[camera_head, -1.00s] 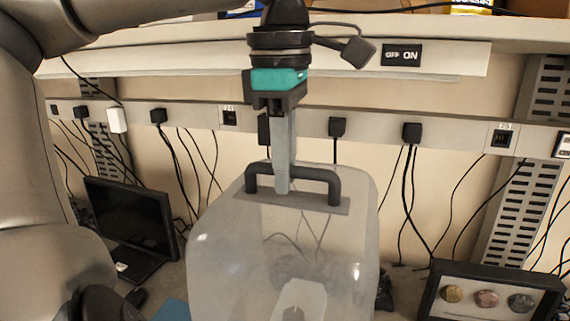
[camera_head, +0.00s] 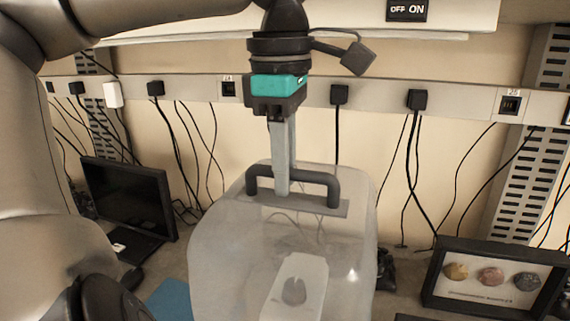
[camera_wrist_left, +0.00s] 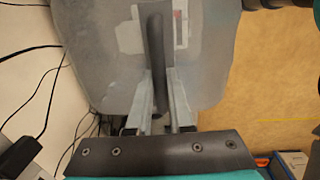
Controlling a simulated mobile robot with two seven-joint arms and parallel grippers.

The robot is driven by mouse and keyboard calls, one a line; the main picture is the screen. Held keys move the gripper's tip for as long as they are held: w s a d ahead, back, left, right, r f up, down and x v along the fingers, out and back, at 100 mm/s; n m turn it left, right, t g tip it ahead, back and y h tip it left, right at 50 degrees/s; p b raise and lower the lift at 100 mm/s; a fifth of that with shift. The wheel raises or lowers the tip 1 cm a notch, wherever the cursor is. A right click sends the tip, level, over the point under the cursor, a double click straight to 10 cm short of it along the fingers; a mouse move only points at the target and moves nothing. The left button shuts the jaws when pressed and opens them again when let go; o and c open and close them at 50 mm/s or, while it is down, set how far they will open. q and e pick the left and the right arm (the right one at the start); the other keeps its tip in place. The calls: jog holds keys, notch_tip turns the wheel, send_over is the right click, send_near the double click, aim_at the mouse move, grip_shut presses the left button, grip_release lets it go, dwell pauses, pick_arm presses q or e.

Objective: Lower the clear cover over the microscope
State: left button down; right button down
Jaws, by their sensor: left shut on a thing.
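The clear cover (camera_head: 225,245) is a frosted see-through box with a dark bar handle (camera_head: 332,186) on its top plate. My left gripper (camera_head: 281,188) points down and is shut on the handle, its pale fingers either side of the bar. In the left wrist view the handle (camera_wrist_left: 155,45) lies between the left gripper's fingers (camera_wrist_left: 160,95), with the cover (camera_wrist_left: 95,50) beyond. A pale part with a dark oval (camera_head: 300,283), perhaps the microscope, shows dimly through the cover's front. The cover's lower edge is out of frame. My right gripper is not in view.
A dark laptop or monitor (camera_head: 128,200) stands left of the cover on the desk. A framed display of round samples (camera_head: 490,296) stands at right. A power rail (camera_head: 190,90) with hanging cables runs along the wall behind. A blue item (camera_head: 170,300) lies at lower left.

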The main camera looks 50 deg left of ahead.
pick_arm(q)
jog(key=shift+f, duration=0.55)
jog(key=shift+b, duration=0.3)
jog(key=shift+f+b, duration=3.15)
jog(key=shift+f, duration=0.95)
jog(key=shift+s+f+b, duration=0.1)
jog(key=shift+f+b, duration=2.25)
jog(key=shift+f, duration=0.55)
jog(key=shift+d+f+b, duration=0.15)
jog(key=shift+f+b, duration=0.55)
jog(key=shift+f, duration=0.15)
jog(key=c, duration=0.7)
grip_release()
jog(key=shift+c, duration=0.2)
jog(key=shift+s, duration=0.1)
